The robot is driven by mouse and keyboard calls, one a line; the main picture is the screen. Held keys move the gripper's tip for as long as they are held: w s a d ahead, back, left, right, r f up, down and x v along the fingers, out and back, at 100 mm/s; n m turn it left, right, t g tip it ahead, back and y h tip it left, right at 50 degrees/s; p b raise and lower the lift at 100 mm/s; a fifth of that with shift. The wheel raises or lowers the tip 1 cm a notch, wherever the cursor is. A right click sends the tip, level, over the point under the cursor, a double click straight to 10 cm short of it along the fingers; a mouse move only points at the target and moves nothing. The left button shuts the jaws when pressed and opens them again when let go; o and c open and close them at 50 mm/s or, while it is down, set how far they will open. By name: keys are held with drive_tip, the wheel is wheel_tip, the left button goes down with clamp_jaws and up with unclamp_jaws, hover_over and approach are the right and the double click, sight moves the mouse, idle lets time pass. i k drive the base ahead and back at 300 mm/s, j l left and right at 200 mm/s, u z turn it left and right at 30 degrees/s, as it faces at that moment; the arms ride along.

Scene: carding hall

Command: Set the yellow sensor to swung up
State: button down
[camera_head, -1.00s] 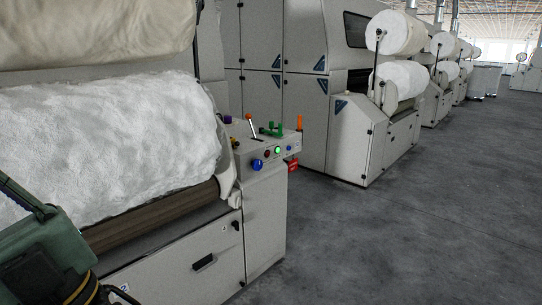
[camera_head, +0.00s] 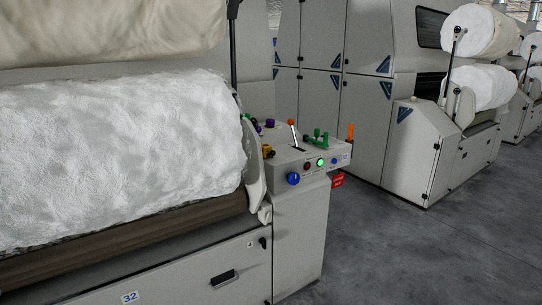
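A small yellow and black part (camera_head: 268,151), likely the yellow sensor, sits at the left edge of the control box of the near carding machine, beside the white roll. It is too small to tell whether it is swung up or down. My gripper is not in view.
A large white fibre roll (camera_head: 120,155) fills the left, above a panel with a dark handle (camera_head: 223,278). A red box (camera_head: 337,181) hangs at the control box's right side. The grey floor (camera_head: 400,260) at right is clear.

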sight(266, 150)
drive_tip(key=i+l+u, duration=0.1)
drive_tip(key=l, duration=0.15)
drive_tip(key=i+l+u, duration=0.15)
drive_tip(key=i+l, duration=0.45)
drive_tip(key=l, duration=0.15)
drive_tip(key=i+l+z, duration=0.15)
drive_tip(key=i+l, duration=0.35)
drive_tip(key=i+j, duration=0.25)
drive_tip(key=i, duration=0.15)
